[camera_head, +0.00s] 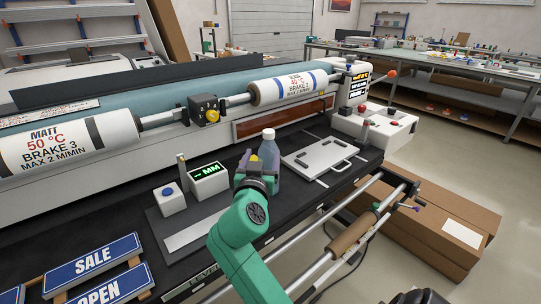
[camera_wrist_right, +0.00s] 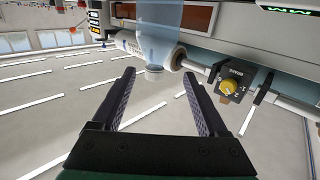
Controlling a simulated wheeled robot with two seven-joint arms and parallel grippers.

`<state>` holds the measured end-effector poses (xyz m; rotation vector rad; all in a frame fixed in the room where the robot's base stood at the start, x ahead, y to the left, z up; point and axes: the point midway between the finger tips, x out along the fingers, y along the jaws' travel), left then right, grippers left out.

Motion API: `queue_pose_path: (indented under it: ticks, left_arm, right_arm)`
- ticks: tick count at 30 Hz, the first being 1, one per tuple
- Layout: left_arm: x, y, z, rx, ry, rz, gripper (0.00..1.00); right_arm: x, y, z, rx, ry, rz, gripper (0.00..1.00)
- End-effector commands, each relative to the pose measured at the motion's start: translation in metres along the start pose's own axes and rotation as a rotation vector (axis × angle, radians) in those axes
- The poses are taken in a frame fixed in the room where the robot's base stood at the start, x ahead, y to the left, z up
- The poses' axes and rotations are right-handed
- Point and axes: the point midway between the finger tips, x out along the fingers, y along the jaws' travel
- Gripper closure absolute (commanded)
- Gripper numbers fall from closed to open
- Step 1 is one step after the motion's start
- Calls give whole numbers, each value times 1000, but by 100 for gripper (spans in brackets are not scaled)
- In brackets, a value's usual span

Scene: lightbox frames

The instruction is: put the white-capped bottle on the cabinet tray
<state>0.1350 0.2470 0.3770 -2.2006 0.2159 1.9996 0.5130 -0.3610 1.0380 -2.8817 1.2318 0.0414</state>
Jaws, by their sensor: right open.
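The white-capped bottle (camera_head: 270,156) is bluish and translucent and stands upright on the dark bench in the head view. In the wrist view, which is upside down, the bottle (camera_wrist_right: 160,35) shows cap downward, just beyond my fingertips. My right gripper (camera_head: 260,176) is in front of the bottle and hides its lower part. Its two fingers (camera_wrist_right: 159,78) are apart with nothing between them. A white tray-like top (camera_head: 372,124) with small red items is on the white cabinet at the machine's right end; I cannot tell for certain that it is the cabinet tray. My left gripper is not in view.
A white board with a handle (camera_head: 318,156) lies right of the bottle. A green-display box (camera_head: 208,178) and a blue-button box (camera_head: 172,198) stand left of it. The roller machine (camera_head: 150,125) runs behind. A rail with a brown roll (camera_head: 352,232) crosses in front.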

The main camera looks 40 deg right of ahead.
Motion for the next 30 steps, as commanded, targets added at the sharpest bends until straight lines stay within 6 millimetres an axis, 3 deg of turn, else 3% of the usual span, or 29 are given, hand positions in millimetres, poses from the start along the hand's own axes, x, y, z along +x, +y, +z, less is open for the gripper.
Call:
queue_pose_path:
  ticks: [2, 4, 9, 12, 15, 21, 29, 30]
  left_arm:
    - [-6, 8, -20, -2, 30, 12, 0]
    - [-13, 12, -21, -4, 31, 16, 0]
    - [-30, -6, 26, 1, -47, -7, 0]
    - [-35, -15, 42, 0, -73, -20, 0]
    - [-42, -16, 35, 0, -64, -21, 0]
    - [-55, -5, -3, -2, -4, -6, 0]
    - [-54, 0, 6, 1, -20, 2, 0]
    - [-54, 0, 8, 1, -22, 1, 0]
  right_arm:
    - [10, 0, -5, -1, 6, 0, 24]
    - [26, 1, -8, -3, 6, 2, 24]
    - [71, 1, -7, -4, 4, 2, 24]
    - [87, 0, -4, -2, 2, 0, 24]
    - [100, 1, -7, -3, 3, 1, 24]
    - [136, 2, -7, -4, 2, 1, 24]
    - [143, 1, -3, 0, 1, -1, 24]
    - [143, 1, -3, 0, 1, -1, 35]
